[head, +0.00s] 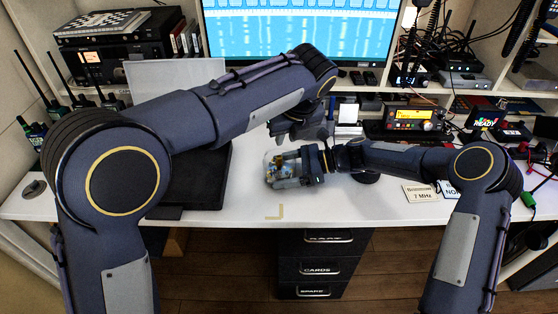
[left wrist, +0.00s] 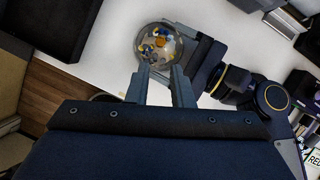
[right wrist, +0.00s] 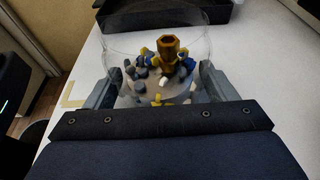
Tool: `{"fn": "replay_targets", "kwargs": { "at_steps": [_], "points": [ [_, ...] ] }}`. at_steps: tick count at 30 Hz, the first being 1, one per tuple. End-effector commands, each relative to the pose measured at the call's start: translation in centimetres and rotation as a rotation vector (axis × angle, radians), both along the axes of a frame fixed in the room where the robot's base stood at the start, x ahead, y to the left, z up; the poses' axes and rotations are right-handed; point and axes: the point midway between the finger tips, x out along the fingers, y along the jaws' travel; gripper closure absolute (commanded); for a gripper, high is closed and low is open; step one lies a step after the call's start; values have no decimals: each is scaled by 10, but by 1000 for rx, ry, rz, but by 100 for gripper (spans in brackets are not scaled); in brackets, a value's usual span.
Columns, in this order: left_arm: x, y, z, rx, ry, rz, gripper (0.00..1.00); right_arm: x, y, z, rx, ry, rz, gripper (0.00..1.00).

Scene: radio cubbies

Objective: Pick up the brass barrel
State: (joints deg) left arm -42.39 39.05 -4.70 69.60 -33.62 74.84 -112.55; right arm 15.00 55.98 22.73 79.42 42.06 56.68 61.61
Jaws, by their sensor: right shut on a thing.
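A clear round jar (head: 270,166) holds several small blue, grey and yellow parts and stands at the middle of the white desk's front half. The brass barrel (right wrist: 168,47), a brown-gold piece with a hexagonal top, stands up among them in the right wrist view. My right gripper (right wrist: 157,88) is shut on the jar, one finger on each side; in the head view (head: 290,168) it reaches in from the right. My left gripper (left wrist: 160,84) is open and empty, above the jar; the jar (left wrist: 158,48) shows just beyond its fingertips. In the head view my left arm partly hides it.
A dark tray (head: 205,185) lies left of the jar. A monitor (head: 300,30) stands behind. A radio with an orange display (head: 410,118) and label cards (head: 420,193) are to the right. The desk front near the yellow corner mark (head: 276,212) is clear.

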Motion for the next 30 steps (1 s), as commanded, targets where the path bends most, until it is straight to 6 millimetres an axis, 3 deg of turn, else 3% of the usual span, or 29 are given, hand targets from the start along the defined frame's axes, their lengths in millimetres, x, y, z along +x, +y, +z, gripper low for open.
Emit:
{"fn": "replay_targets", "kwargs": {
  "at_steps": [6,14,21,30],
  "points": [
    [14,7,-37,3,5,1,80,0,0,0,0,0,1,34],
    [22,10,-58,0,3,2,80,0,0,0,0,-1,1,34],
    [35,14,-90,2,4,2,80,0,0,0,0,-1,1,34],
    [41,16,-102,-1,2,2,80,0,0,0,0,-1,1,34]
  ]
}}
